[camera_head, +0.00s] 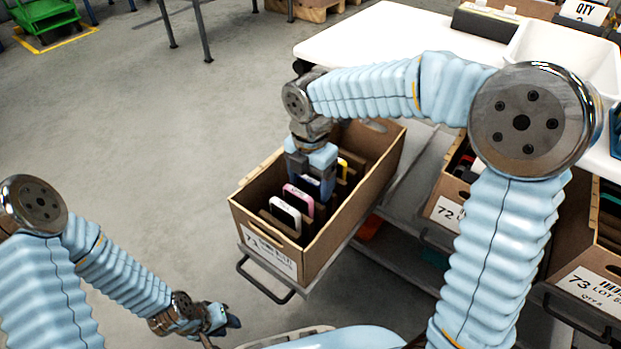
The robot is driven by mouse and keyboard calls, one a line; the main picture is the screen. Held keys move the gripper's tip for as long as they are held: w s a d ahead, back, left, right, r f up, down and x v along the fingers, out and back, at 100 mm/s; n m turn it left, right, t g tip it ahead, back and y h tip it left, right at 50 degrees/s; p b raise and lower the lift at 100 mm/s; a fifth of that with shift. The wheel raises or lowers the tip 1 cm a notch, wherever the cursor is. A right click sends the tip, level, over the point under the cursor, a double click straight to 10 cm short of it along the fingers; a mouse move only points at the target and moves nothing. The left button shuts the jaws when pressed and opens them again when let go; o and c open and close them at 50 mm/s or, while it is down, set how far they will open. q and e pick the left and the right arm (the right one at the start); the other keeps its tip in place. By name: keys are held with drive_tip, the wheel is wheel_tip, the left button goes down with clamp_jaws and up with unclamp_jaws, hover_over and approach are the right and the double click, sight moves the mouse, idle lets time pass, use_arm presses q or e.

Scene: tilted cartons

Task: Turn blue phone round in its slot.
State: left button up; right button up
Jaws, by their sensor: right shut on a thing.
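A tilted brown carton (330,245) holds a row of phones in slots between cardboard dividers. My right gripper (312,190) reaches down into its middle and is shut on the blue phone (299,181). Only a small blue edge of that phone shows; the jaws hide the rest, and I cannot tell how deep it sits in its slot. A white phone (286,213) and a pink phone (299,197) stand in front of the gripper. A yellow phone (343,167) shows behind it. My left gripper (224,320) hangs low at the lower left, away from the carton; its jaw opening is unclear.
The carton rests on a tilted metal shelf with a dark handle (264,284). More cartons stand to the right, one marked 72 (448,211) and one marked 73 (590,283). A white table (385,40) with a white bin (560,52) lies behind. Floor at left is clear.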

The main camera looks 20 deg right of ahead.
drive_tip(key=o, duration=0.9)
drive_tip(key=shift+o, duration=0.2)
wheel_tip(320, 180, up, 14)
drive_tip(key=p, duration=0.3)
wheel_tip(320, 180, up, 7)
drive_tip(key=p, duration=0.7)
drive_tip(key=shift+f, duration=0.1)
